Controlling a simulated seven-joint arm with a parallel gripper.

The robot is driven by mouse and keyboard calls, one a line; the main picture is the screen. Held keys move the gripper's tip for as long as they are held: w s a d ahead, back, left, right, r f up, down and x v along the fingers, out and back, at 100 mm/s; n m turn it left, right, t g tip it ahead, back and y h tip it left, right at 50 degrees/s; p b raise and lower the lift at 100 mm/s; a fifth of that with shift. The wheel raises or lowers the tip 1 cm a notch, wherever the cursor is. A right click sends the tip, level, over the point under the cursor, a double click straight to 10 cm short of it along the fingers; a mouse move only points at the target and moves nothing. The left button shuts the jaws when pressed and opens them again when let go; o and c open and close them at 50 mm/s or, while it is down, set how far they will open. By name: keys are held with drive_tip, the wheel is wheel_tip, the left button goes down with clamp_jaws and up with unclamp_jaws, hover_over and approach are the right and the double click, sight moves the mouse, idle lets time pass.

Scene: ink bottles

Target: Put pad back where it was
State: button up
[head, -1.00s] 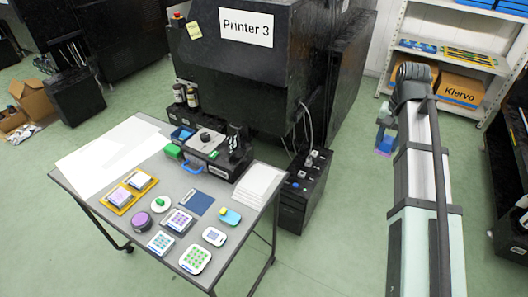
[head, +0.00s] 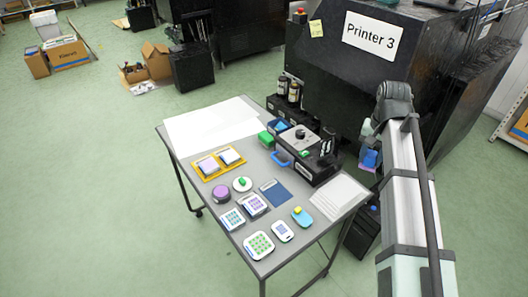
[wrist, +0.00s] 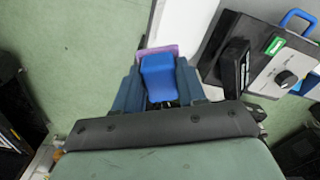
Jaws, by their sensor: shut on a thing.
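My gripper (head: 369,152) is shut on a blue block with a pink-purple layer (head: 371,159), which I take to be the pad. In the wrist view the blue block (wrist: 159,78) sits between the fingers, and the pink-purple edge shows just beyond it. It is held in the air beside the black printer, right of the table (head: 180,163). A yellow tray (head: 207,177) on the table holds two pale-topped square pads, one purplish (head: 208,165) and one whitish (head: 230,156). The held thing's underside is hidden.
The table also carries a black-and-grey device (head: 306,150), a purple round tin (head: 221,193), a green-knobbed white disc (head: 242,184), several patterned square pieces, a blue sheet (head: 276,192) and white papers (head: 340,197). The black printer (head: 345,75) stands behind. Floor in front is clear.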

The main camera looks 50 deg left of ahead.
drive_tip(key=s+a+f+n, duration=0.2)
drive_tip(key=s+a, duration=0.4)
drive_tip(key=a, duration=0.4)
drive_tip(key=s+a+f+n, duration=0.2)
drive_tip(key=s+a, duration=0.4)
drive_tip(key=a, duration=0.4)
drive_tip(key=s+a+f+n, duration=0.1)
drive_tip(key=s+a+n, duration=0.1)
drive_tip(key=s+a, duration=0.6)
drive_tip(key=w+a+f+n, duration=0.1)
drive_tip(key=w+a+n, duration=0.35)
drive_tip(key=a, duration=0.75)
drive_tip(key=shift+w+a+f+n, duration=0.15)
drive_tip(key=shift+f+n, duration=0.25)
drive_tip(key=shift+f, duration=1.35)
drive_tip(key=shift+w+f+n, duration=0.1)
drive_tip(key=shift+f+n, duration=0.35)
drive_tip(key=shift+f, duration=1.25)
drive_tip(key=shift+w+a+f+n, duration=0.15)
drive_tip(key=shift+f+n, duration=0.25)
drive_tip(key=shift+f, duration=1.35)
drive_tip(key=shift+f, duration=0.15)
drive_tip(key=o, duration=0.9)
drive_tip(key=shift+o, duration=0.2)
wheel_tip(320, 180, up, 12)
